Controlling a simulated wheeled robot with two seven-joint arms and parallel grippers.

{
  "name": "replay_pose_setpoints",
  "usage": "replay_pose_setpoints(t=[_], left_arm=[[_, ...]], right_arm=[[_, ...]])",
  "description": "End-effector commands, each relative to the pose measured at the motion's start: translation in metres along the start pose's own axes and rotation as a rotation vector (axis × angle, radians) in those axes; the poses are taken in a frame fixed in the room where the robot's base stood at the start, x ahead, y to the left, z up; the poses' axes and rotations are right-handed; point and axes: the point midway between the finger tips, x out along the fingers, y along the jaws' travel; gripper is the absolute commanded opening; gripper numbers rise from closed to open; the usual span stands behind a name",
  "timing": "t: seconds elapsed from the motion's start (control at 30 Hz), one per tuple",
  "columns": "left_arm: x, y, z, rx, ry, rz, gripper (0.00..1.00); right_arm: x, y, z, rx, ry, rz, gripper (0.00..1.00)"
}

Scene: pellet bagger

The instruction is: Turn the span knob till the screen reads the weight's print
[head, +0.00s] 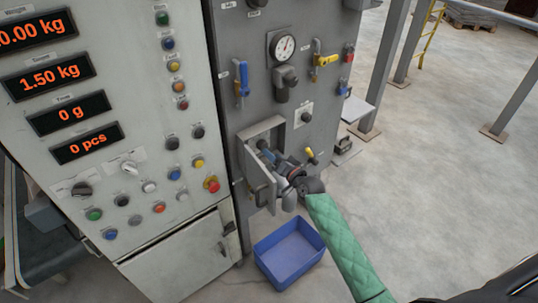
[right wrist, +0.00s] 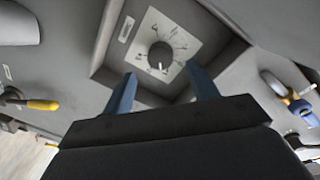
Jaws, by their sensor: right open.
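A dark round knob (right wrist: 160,54) with a pale pointer mark sits on a white dial plate (right wrist: 178,25) inside a recessed box, in the right wrist view. My right gripper (right wrist: 163,88) is open, its two blue fingers spread below and either side of the knob, apart from it. In the head view this gripper (head: 268,156) reaches into the open-doored box (head: 262,136), which hides the knob there. The top screen (head: 38,31) reads 0.00 kg, its left edge cut off. The printed weight cannot be made out. My left gripper is out of view.
Lower screens read 1.50 kg (head: 50,77), 0 g (head: 70,113) and 0 pcs (head: 87,143). The box's door (head: 259,184) stands open beside my right gripper. A blue bin (head: 290,253) is on the floor below. Valve handles (head: 241,80) and a gauge (head: 282,45) are above. Open floor lies right.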

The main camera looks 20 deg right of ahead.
Motion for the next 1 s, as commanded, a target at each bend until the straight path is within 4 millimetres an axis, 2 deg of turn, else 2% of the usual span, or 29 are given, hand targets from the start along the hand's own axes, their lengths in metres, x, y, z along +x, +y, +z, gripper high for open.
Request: replay_pose_setpoints(t=[0.1,0.3,0.87,1.0], left_arm=[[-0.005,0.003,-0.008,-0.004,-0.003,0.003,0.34],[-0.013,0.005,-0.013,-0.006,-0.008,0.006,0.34],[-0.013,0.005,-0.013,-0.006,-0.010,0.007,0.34],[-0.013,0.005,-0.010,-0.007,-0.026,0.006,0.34]], right_arm=[[-0.013,0.001,0.002,0.000,-0.001,-0.001,0.59],[-0.023,0.000,0.001,0.000,-0.001,0.000,0.59],[-0.023,0.000,0.001,-0.013,-0.002,0.000,0.59],[-0.024,0.007,0.011,-0.104,-0.057,0.029,0.59]])
